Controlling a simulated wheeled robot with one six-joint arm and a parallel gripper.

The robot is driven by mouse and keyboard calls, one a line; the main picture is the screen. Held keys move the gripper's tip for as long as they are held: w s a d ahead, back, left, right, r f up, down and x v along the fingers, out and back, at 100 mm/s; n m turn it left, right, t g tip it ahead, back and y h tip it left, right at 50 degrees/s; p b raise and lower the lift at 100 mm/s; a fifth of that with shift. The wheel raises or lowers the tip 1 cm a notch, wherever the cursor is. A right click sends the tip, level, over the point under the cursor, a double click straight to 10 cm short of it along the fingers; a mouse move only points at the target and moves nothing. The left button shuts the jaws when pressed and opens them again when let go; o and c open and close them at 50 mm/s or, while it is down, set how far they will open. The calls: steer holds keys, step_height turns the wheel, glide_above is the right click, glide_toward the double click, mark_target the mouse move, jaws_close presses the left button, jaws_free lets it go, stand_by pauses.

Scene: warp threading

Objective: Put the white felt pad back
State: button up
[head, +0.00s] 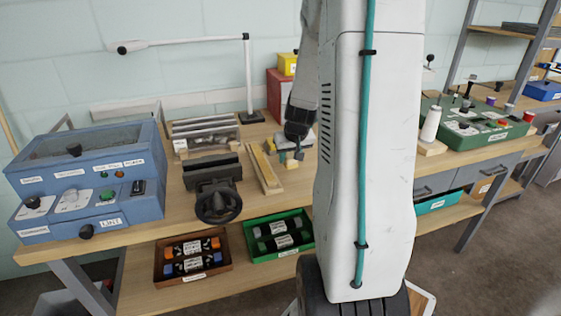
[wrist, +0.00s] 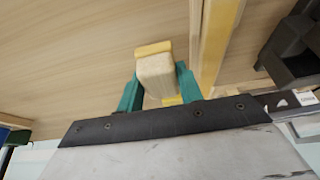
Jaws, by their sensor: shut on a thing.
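My gripper (head: 290,157) is low over the workbench (head: 250,205), to the right of two long wooden strips (head: 265,170). In the wrist view its teal fingers (wrist: 158,88) are shut on a pale cream block (wrist: 156,72) with a yellow-tan plate at its far end. I cannot tell whether this block is the white felt pad or a piece that carries it. No other thing shows clearly as a white felt pad. My arm hides part of the bench to the right of the gripper.
A dark vise (head: 214,187) stands left of the strips, with a slatted rack (head: 204,135) behind. A blue control box (head: 88,180) fills the bench's left end. A lamp post (head: 248,80) and red box (head: 280,95) stand behind. A green fixture (head: 470,128) is at right.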

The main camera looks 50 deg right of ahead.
mark_target(288, 163)
steer(key=shift+w+d, duration=0.2)
steer(key=shift+w, duration=0.15)
steer(key=shift+w+f, duration=0.15)
steer(key=shift+f, duration=0.8)
steer(key=shift+w+f, duration=0.1)
steer(key=shift+f, duration=0.8)
steer(key=shift+f, duration=0.15)
steer(key=o, duration=1)
steer(key=shift+c, duration=0.2)
